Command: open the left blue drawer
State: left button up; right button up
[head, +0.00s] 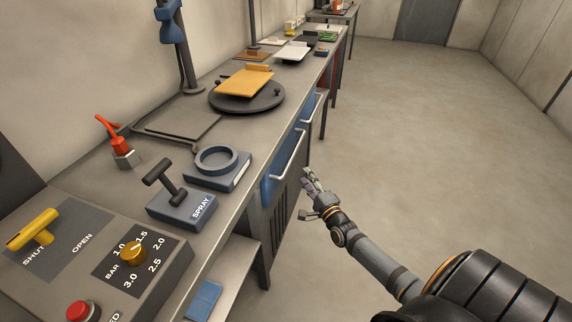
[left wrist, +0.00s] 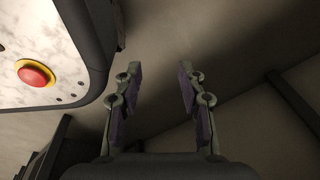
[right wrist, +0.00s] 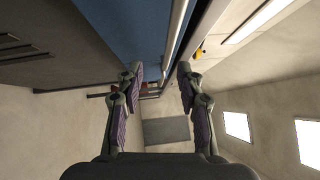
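The left blue drawer (head: 270,189) is the nearer of two under the bench top in the head view. It looks closed, with a pale bar handle (head: 289,156) across its front. My right gripper (head: 309,175) is open and empty, just right of and below this handle, apart from it. In the right wrist view a blue front (right wrist: 146,25) and a pale bar (right wrist: 177,32) lie ahead, the bar lined up between the open fingers (right wrist: 158,70). My left gripper (left wrist: 159,72) is open and empty in the left wrist view, and out of the head view.
A second blue drawer (head: 307,110) with its own handle lies farther along. The bench top (head: 226,125) carries a control panel (head: 72,240), a spray lever box (head: 181,207) and a round turntable (head: 270,99). A dark slatted panel (head: 289,216) is below the drawers. The floor (head: 440,130) at right is clear.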

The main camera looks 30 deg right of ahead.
aim_at(293, 153)
pick_arm(q)
jog(key=s, duration=0.4)
pick_arm(e)
jog(key=shift+m, duration=0.3)
jog(key=w+b, duration=0.1)
jog(key=w, duration=0.2)
jog(key=w+r+b, duration=0.1)
jog(key=w, duration=0.2)
jog(key=w+r+b, duration=0.1)
jog(key=w, duration=0.2)
jog(key=shift+w+d+r, duration=0.2)
jog(key=shift+w+d, duration=0.15)
jog(key=shift+w, duration=0.05)
jog(key=shift+w+r+b, duration=0.15)
jog(key=shift+w+b, duration=0.2)
pick_arm(q)
jog(key=w+f, duration=0.3)
jog(key=shift+w+a+f, duration=0.15)
jog(key=shift+w+a, duration=0.1)
jog(key=shift+w, duration=0.1)
jog(key=shift+s, duration=0.1)
pick_arm(e)
grip_shut()
